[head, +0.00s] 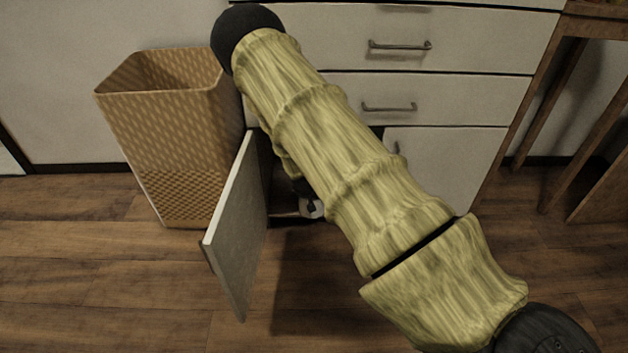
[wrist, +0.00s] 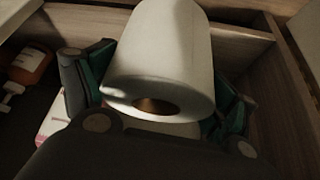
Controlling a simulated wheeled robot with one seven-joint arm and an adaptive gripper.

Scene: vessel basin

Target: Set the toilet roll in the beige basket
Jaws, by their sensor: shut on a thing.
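The white toilet roll (wrist: 165,60) fills the middle of the wrist view, its brown core hole facing the camera. My gripper (wrist: 158,88) is shut on it, with a dark finger with teal padding on each side. The roll is in or over a wooden-walled compartment. In the head view my arm hides most of the gripper; a small white and dark shape shows beside it low in the cabinet opening, too small to name surely. The beige basket (head: 180,120) stands on the floor at the left, upright, its top open. The gripper is to its right, apart from it.
An open cabinet door (head: 238,235) stands between the basket and the cabinet opening. Closed drawers (head: 440,45) are above. In the wrist view, an orange bottle (wrist: 30,62), a white pump bottle (wrist: 10,98) and a pale box (wrist: 58,120) are near the gripper. The front floor is clear.

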